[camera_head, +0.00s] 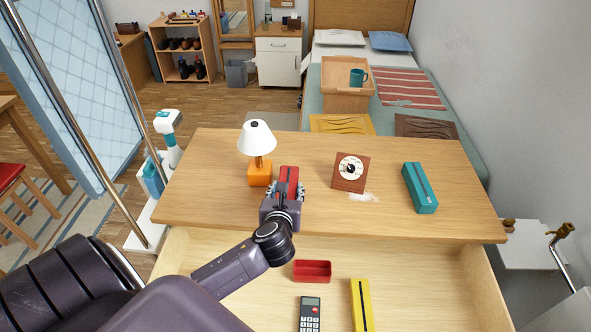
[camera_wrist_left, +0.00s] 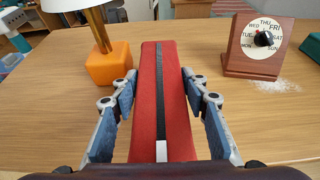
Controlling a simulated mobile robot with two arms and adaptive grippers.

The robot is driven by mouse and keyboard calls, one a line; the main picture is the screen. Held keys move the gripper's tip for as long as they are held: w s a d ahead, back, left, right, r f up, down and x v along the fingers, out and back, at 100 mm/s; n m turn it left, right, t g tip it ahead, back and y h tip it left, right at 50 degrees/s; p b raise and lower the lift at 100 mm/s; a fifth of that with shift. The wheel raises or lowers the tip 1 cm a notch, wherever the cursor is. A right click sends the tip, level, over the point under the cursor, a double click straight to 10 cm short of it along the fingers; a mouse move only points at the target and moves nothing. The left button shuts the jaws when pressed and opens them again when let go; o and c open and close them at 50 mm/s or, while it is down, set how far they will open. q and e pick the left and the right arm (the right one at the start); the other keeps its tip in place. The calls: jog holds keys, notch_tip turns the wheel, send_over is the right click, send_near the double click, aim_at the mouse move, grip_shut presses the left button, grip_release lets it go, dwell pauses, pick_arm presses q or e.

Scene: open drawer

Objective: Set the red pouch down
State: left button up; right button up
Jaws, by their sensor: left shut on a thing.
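The red pouch (camera_head: 289,174) is long, with a dark strip along its top. In the head view it is over the desk top (camera_head: 222,215), just right of the lamp. My left gripper (camera_head: 287,188) is shut on the pouch. In the left wrist view the pouch (camera_wrist_left: 172,110) runs away from me between the two fingers, with a white patch at its near end. I cannot tell whether its underside touches the desk. The gripper hides part of its near end in the head view. My right gripper is not in view.
A lamp with an orange base (camera_head: 260,173) stands close left of the pouch. A brown dial (camera_head: 350,172) and teal case (camera_head: 419,187) stand to the right. The open drawer (camera_head: 420,270) holds a red tray (camera_head: 312,271), calculator (camera_head: 310,312) and yellow case (camera_head: 361,305).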

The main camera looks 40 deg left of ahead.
aim_at(291, 170)
pick_arm(q)
jog(key=w+a, duration=0.2)
jog(key=w, duration=0.1)
jog(key=w+a, duration=0.2)
jog(key=w, duration=0.2)
jog(key=w+a, duration=0.2)
jog(key=w, duration=0.1)
jog(key=shift+w+a, duration=0.15)
jog(key=shift+f, duration=1.75)
jog(key=shift+f+b, duration=0.15)
jog(key=shift+b, duration=0.15)
jog(key=o, duration=1)
